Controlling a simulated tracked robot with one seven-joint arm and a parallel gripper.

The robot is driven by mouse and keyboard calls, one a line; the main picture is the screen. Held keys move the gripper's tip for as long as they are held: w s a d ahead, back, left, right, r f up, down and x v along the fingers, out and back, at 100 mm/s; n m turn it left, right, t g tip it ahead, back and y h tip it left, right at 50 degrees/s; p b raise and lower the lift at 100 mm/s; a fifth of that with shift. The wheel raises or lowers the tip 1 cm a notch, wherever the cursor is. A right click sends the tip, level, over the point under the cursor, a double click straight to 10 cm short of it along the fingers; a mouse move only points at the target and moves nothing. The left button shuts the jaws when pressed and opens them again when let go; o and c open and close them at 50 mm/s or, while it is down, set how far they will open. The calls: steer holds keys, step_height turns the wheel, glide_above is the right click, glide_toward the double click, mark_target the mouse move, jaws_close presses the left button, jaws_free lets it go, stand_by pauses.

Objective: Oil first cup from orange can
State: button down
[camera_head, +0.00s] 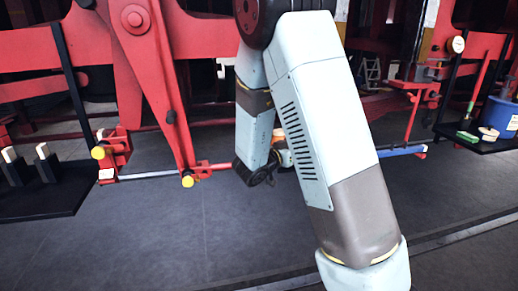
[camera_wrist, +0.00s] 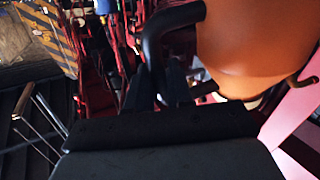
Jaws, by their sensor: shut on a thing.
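The orange can (camera_wrist: 260,45) fills the upper right of the wrist view, with its dark curved handle (camera_wrist: 160,28) beside it. My gripper (camera_wrist: 168,88) is shut on that handle; the exact contact is dark and hard to make out. In the head view a small orange patch of the can (camera_head: 279,134) shows behind my arm, which hides most of it and my gripper. I cannot tell which part is the first cup.
Red machinery (camera_head: 140,60) runs across the back. A black shelf (camera_head: 60,195) with small upright blocks stands at left. At right a black shelf (camera_head: 455,132) holds a blue bucket (camera_head: 500,115) and a green brush (camera_head: 467,136). The dark floor (camera_head: 180,245) in front is clear.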

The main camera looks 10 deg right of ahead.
steer(key=shift+w+a+r+m, duration=0.15)
steer(key=shift+w+m, duration=0.2)
steer(key=shift+m, duration=0.55)
steer(key=shift+t, duration=0.3)
steer(key=s+r, duration=0.2)
steer(key=s, duration=0.8)
